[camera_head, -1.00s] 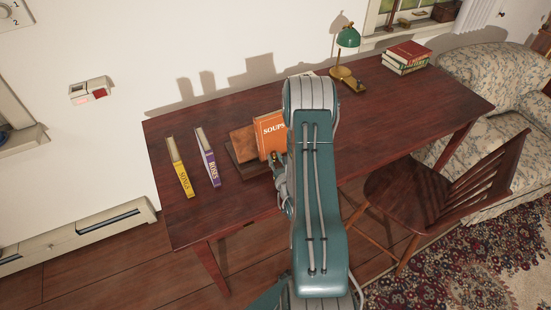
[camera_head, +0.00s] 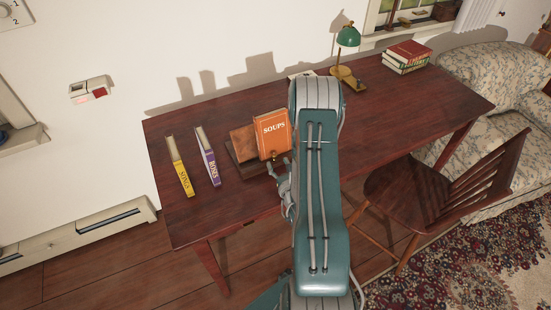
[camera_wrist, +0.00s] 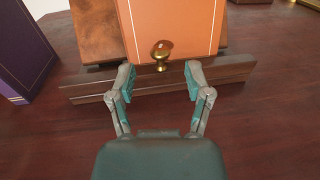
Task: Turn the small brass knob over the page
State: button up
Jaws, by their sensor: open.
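The small brass knob (camera_wrist: 161,55) shows in the wrist view in front of the lower part of an orange book, at the lip of a wooden book stand (camera_wrist: 80,92). The orange book, titled SOUPS (camera_head: 274,132), leans on the stand on the desk. My gripper (camera_wrist: 161,72) is open and empty, one finger to each side of the knob and a little short of it. In the head view my gripper (camera_head: 279,168) is partly hidden by my arm, just in front of the stand.
The yellow SONGS book (camera_head: 180,168) and purple ROSES book (camera_head: 208,158) stand left of the stand. A green lamp (camera_head: 348,38) and stacked books (camera_head: 407,56) are farther right on the desk (camera_head: 400,120). A wooden chair (camera_head: 450,190) stands at the desk's front.

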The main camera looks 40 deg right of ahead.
aim_at(277, 156)
jog(key=v, duration=0.9)
jog(key=shift+w, duration=0.1)
jog(key=d+y, duration=0.1)
jog(key=w+d+n+t+y, duration=0.1)
jog(key=d+n+y, duration=0.1)
jog(key=y, duration=0.1)
jog(key=shift+w+d+r+t, duration=0.3)
jog(key=shift+w, duration=0.05)
jog(key=d+n+y, duration=0.1)
jog(key=y, duration=0.1)
jog(key=s+d+n+y, duration=0.1)
jog(key=d+n+y, duration=0.1)
jog(key=shift+s+d+f+n+y, duration=0.15)
jog(key=shift+s+d+n+y, duration=0.05)
jog(key=shift+n+y, duration=0.25)
jog(key=shift+w+a+y, duration=0.15)
jog(key=shift+w+y, duration=0.2)
jog(key=shift+w, duration=0.05)
jog(key=w, duration=0.3)
jog(key=w+a, duration=0.1)
jog(key=w, duration=0.5)
jog(key=shift+w+a, duration=0.25)
jog(key=shift+w, duration=0.15)
grip_shut()
